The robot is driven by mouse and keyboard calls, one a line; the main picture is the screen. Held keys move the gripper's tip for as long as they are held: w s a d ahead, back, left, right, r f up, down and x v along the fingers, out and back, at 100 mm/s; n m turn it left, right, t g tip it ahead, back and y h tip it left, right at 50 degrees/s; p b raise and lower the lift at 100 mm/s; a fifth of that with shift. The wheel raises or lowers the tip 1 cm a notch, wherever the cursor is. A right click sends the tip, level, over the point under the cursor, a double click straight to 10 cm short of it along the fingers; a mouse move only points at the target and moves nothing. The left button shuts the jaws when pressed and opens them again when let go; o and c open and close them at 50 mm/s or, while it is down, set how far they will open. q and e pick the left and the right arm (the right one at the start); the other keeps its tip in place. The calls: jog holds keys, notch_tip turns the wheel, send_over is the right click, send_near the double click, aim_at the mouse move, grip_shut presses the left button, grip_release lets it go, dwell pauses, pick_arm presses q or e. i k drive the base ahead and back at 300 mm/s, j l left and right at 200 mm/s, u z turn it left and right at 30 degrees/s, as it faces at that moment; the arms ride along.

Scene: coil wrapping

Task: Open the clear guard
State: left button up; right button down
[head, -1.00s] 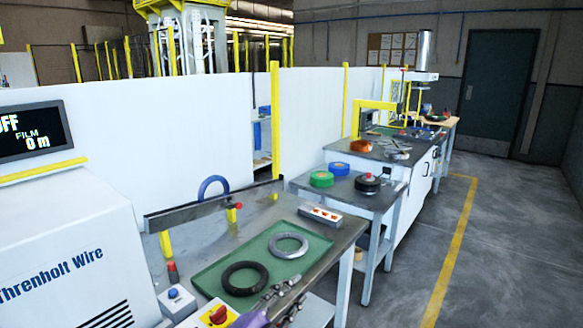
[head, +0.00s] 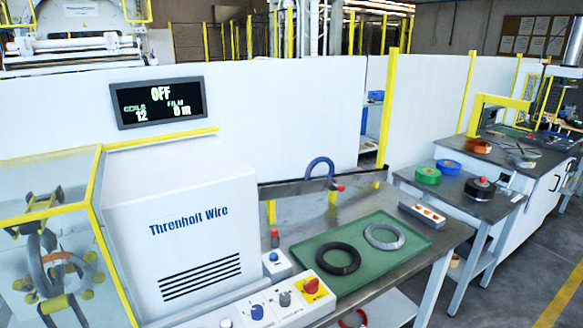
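The clear guard (head: 92,214) is at the left edge of the head view. It has see-through panels in a yellow frame and appears closed over the wrapping station; its left and lower parts run out of the picture. Behind the panels I see a grey ring (head: 42,262) and several yellow rollers. The guard adjoins the white machine housing (head: 185,235) marked "Threnholt Wire". Neither of my grippers shows in this view.
A display (head: 158,103) above the housing reads OFF, 12 coils, 0 m film. A control panel (head: 283,305) with knobs and a red switch stands in front. A green tray (head: 375,262) holds a black ring (head: 338,259) and a grey ring (head: 384,237).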

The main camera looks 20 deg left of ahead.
aim_at(86, 204)
jog(key=u, duration=2.35)
jog(key=i+l, duration=0.1)
